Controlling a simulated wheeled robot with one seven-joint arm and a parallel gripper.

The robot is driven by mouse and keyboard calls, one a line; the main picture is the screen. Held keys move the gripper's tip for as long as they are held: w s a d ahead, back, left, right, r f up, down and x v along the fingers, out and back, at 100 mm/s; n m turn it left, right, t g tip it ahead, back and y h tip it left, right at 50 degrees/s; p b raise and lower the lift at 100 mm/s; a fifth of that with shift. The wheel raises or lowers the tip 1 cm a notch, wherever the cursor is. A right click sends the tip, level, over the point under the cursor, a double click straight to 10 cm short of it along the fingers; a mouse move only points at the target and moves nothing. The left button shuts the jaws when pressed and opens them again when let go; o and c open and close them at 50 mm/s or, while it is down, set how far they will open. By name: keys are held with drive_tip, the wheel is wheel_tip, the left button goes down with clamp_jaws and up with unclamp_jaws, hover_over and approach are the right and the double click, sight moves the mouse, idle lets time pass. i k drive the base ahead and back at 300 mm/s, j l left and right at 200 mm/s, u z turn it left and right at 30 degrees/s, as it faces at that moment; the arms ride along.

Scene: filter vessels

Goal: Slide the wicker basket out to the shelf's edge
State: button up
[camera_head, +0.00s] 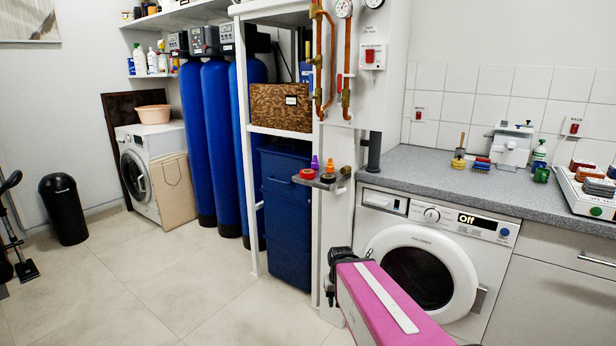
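The wicker basket (268,107) is brown and woven, with a small white label on its front. It stands on a white shelf board (279,132) of the tall white rack, in the upper middle of the view. My pink arm comes in from the bottom. The dark end at my gripper (335,285) is low and in front of the rack, well below and apart from the basket. Its fingers cannot be made out clearly, and I see nothing held in it.
A dark blue bin (286,215) stands below the basket's shelf. Blue cylinders (217,140) stand left of the rack. Copper pipes (330,60) and a small ledge with colored items (322,181) are at the right. The floor (170,275) in front is clear.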

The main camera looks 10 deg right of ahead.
sight(282, 106)
drive_tip(key=j+u, duration=0.1)
drive_tip(key=u, duration=1.1)
drive_tip(key=i+l+u, duration=0.1)
drive_tip(key=i, duration=3.3)
drive_tip(key=i+j+z, duration=0.1)
drive_tip(key=i+z, duration=0.35)
drive_tip(key=i+j+z, duration=0.4)
drive_tip(key=i, duration=0.15)
drive_tip(key=l+z, duration=0.1)
drive_tip(key=z, duration=1.9)
drive_tip(key=j+z, duration=0.1)
drive_tip(key=z, duration=0.25)
drive_tip(key=j+z, duration=0.15)
drive_tip(key=z, duration=0.2)
drive_tip(key=i+j+z, duration=0.1)
drive_tip(key=z, duration=0.25)
drive_tip(key=k+j+z, duration=0.1)
drive_tip(key=j+z, duration=0.15)
drive_tip(key=j, duration=0.45)
